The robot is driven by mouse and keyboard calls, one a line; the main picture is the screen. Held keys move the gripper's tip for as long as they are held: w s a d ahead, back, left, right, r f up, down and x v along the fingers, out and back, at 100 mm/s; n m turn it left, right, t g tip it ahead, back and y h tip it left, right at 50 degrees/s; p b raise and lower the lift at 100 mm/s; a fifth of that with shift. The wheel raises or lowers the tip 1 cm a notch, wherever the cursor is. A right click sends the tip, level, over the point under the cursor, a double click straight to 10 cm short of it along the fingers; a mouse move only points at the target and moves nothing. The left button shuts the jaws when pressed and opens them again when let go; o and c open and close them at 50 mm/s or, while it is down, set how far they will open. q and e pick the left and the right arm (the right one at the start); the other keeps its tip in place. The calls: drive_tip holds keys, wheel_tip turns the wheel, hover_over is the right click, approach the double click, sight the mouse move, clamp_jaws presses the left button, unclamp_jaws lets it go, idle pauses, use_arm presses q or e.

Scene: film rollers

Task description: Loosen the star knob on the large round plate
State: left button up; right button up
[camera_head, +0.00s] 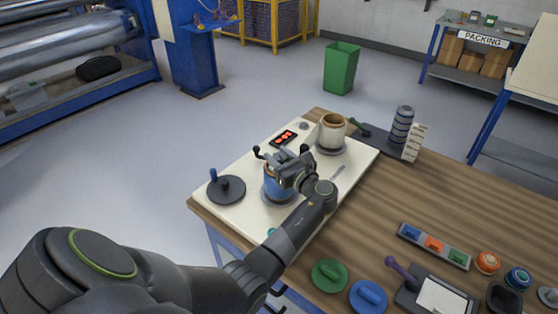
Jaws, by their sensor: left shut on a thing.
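My left gripper (286,172) is at the middle of the cream panel, over a blue round canister (277,191). It is shut, and its fingers hide most of what they hold. Dark ball-ended arms (257,152) stick out beside the fingers and look like part of the star knob. A large round plate under the knob cannot be made out behind the gripper. My right gripper is not in view.
The cream panel (345,170) also carries a tan pot (332,131) and red buttons (283,138). A dark stacked post (402,127) stands behind right. Green (329,275) and blue (368,297) round pieces and a purple-handled tray (440,297) lie in front. The middle of the wooden bench (390,197) is clear.

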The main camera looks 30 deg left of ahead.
use_arm(q)
drive_tip(key=n+g+b, duration=0.1)
drive_tip(key=g, duration=0.1)
drive_tip(key=n+g+y+b, duration=0.1)
drive_tip(key=n+g, duration=0.1)
drive_tip(key=g, duration=0.1)
drive_tip(key=shift+f+n+b, duration=0.2)
drive_tip(key=shift+n+b, duration=0.1)
drive_tip(key=shift+b, duration=0.05)
drive_tip(key=shift+s+r+n+g+b, duration=0.15)
drive_tip(key=shift+n+g+b, duration=1.25)
drive_tip(key=shift+g, duration=1)
drive_tip(key=o, duration=1)
